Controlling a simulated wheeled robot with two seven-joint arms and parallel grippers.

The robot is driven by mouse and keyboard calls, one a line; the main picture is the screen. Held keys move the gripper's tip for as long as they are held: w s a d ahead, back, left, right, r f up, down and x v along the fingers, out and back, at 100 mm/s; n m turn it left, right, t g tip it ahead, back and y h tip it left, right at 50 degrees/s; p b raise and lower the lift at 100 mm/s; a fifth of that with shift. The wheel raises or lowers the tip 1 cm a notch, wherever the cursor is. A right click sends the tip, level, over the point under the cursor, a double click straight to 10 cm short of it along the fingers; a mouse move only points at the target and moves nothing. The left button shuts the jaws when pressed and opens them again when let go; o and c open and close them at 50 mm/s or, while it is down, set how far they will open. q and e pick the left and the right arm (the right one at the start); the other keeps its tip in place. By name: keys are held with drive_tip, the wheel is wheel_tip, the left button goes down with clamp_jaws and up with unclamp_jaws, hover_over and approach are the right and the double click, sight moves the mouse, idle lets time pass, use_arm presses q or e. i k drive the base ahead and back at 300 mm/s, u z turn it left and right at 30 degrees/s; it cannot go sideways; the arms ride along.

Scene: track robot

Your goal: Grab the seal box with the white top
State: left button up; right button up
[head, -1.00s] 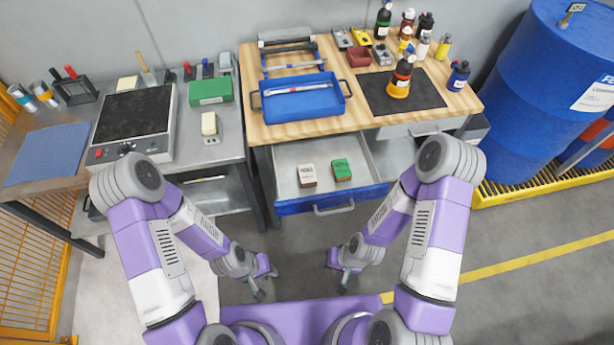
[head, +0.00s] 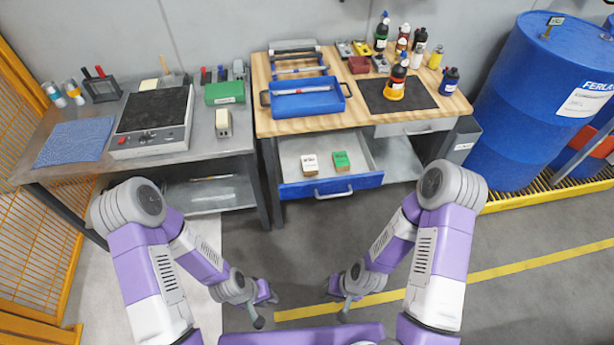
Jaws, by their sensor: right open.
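The seal box with the white top (head: 310,165) sits in the open blue-fronted drawer (head: 299,191) under the wooden bench. A similar box with a green top (head: 341,162) sits to its right, with a small gap between them. My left gripper (head: 264,308) hangs low over the floor, in front of the drawer and below it in the picture. Its fingers are too small and angled to tell their opening. My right gripper (head: 338,301) is open, also over the floor in front of the drawer. Both are well apart from the boxes.
The wooden bench (head: 365,124) carries a blue tray (head: 305,103), a dark mat and several bottles. A metal table (head: 190,147) with a hot plate stands at the left. A blue barrel (head: 540,100) stands at the right. The floor before the drawer is clear.

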sight(310, 166)
drive_tip(key=u, duration=1.6)
drive_tip(key=i, duration=1.45)
drive_tip(key=z, duration=1.55)
